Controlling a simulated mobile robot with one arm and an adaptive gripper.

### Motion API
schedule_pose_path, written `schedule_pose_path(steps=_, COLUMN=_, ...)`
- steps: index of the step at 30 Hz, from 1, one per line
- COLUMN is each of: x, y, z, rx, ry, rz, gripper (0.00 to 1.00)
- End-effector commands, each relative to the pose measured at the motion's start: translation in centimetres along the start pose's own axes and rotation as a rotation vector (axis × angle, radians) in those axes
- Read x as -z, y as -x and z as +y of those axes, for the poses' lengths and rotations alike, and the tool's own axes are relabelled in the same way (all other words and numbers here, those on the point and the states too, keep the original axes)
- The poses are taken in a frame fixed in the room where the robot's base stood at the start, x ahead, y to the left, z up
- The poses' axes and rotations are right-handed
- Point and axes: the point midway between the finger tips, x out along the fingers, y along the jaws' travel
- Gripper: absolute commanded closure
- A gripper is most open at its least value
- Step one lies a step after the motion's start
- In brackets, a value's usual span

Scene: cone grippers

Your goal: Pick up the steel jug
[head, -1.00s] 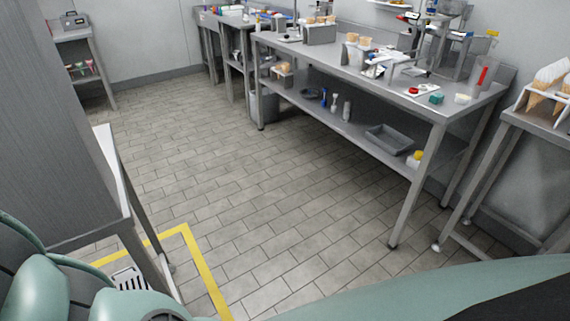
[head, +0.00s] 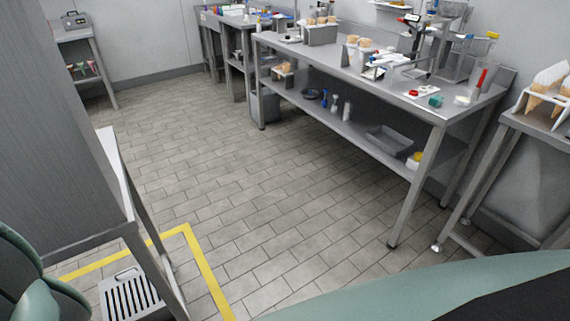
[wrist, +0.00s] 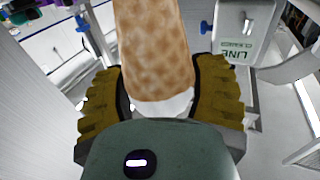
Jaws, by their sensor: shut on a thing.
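In the wrist view, my gripper (wrist: 160,98) has its two ridged yellow-brown fingers closed around a waffle cone (wrist: 155,50). A white part shows at the cone's lower end, between the fingers. The far end of the cone is cut off by the top of the picture. My gripper does not show in the head view. I cannot pick out a steel jug for certain in either view; the items on the long steel table are small and crowded.
The long steel table (head: 462,108) has a lower shelf with a grey tray (head: 388,139) and bottles. Cones in a white holder (head: 548,92) stand at the right. A steel cabinet (head: 60,120) is close on the left. The tiled floor (head: 250,190) between is clear.

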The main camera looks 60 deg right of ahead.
Motion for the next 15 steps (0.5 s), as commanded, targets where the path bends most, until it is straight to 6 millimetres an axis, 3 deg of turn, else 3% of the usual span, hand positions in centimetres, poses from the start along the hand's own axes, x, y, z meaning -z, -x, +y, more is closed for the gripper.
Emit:
schedule_pose_path(steps=6, x=-2.0, y=0.0, z=0.2, rx=-0.004, ry=-0.001, rz=-0.003, gripper=0.77)
schedule_pose_path(steps=15, x=-2.3, y=0.1, z=0.2, rx=-0.005, ry=-0.001, rz=0.000, gripper=0.77)
